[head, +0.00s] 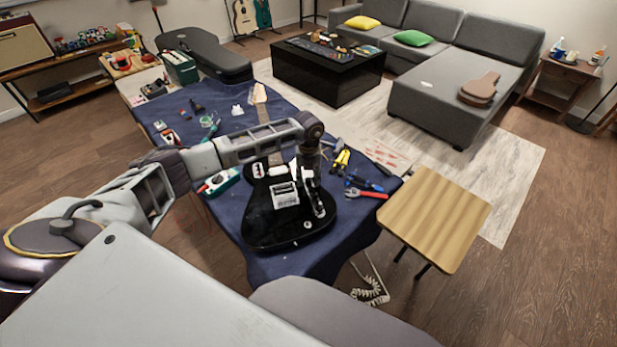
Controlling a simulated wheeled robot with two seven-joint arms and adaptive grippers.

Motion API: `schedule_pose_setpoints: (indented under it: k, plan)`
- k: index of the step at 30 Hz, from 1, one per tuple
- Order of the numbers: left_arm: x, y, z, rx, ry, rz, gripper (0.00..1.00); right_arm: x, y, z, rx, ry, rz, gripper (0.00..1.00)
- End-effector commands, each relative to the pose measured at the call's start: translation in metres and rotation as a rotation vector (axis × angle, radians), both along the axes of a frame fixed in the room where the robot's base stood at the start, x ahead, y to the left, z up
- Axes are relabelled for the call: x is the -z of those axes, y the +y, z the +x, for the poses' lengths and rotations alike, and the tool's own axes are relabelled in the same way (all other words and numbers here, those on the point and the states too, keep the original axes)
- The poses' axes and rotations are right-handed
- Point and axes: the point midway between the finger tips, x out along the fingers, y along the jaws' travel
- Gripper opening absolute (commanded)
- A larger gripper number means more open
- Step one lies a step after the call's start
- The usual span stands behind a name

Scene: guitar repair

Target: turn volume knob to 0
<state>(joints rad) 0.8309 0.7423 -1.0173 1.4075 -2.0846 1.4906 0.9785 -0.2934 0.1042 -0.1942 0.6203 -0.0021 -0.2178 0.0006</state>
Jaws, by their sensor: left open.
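A black electric guitar (262,228) lies face up on the blue cloth of the workbench, its neck pointing away from me. A pale metal part (285,195) sits on its body. A small light round spot (307,224) near the body's lower right may be a knob; I cannot tell, and no dial marks can be read. My left arm reaches over the guitar from the left and bends down. My left gripper (318,210) is open, low over the right side of the body, and hides part of it. Whether it touches a knob cannot be told. My right gripper is out of view.
Pliers and other hand tools (366,193) lie right of the guitar. A multimeter (219,181) lies left of it. A wooden stool (435,218) stands at the bench's right. A black guitar case (205,52) is at the back left.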

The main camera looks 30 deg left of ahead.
Motion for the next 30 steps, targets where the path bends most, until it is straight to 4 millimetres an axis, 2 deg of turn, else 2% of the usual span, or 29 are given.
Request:
schedule_pose_setpoints:
  k: [7,17,30]
  plan:
    - [0.001,0.0,0.0,0.0,0.0,0.0,0.42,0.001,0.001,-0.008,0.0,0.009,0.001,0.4]
    - [0.0,0.0,0.0,0.0,0.0,0.0,0.01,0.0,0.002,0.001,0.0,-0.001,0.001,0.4]
    - [0.0,0.0,0.0,-0.047,-0.001,0.0,0.0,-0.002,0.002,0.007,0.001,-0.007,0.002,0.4]
